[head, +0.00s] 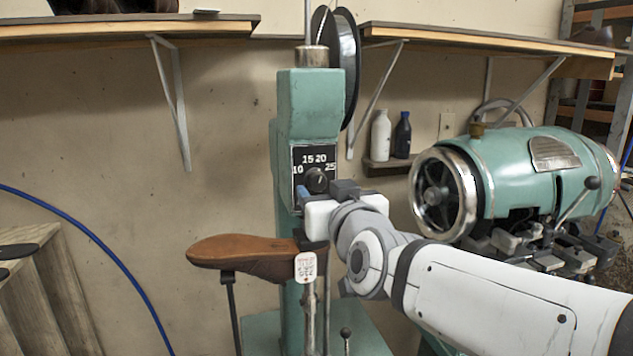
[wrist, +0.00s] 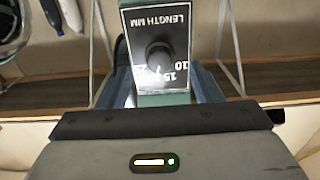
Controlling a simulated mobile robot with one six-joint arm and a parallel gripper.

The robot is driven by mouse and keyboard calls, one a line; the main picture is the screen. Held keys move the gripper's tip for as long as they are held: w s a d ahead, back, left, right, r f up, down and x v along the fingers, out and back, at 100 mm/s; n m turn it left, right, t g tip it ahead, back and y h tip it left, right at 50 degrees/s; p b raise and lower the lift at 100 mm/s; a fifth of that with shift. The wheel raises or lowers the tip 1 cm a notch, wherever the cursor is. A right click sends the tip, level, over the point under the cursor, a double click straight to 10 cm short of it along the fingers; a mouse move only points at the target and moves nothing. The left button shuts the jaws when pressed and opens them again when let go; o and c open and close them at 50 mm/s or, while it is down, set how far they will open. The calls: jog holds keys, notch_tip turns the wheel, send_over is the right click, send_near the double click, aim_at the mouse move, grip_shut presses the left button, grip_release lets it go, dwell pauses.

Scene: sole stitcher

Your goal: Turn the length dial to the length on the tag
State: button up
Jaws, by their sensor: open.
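The length dial is a dark round knob (head: 317,181) on a black plate (head: 300,155) on the green machine post. The plate reads 10, 15, 20 and 25 in an arc. In the wrist view the plate is upside down, and a pale mark on the knob (wrist: 158,52) points toward the 15–20 side; its exact setting is unclear. The white tag (head: 305,267) hangs by the brown shoe sole; its print is too small to read surely. My gripper (head: 322,194) is open just below the knob. In the wrist view its fingers stand apart on either side of the plate's number end.
The brown sole (head: 235,252) rests on the machine left of my wrist. A green cylindrical machine (head: 525,175) with a handwheel stands at right. A thread spool (head: 346,60) and shelves are above. A blue hose (head: 110,255) runs along the left wall.

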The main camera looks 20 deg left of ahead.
aim_at(318, 185)
jog(key=shift+p+x, duration=0.45)
jog(key=shift+x, duration=1.75)
jog(key=shift+c, duration=0.6)
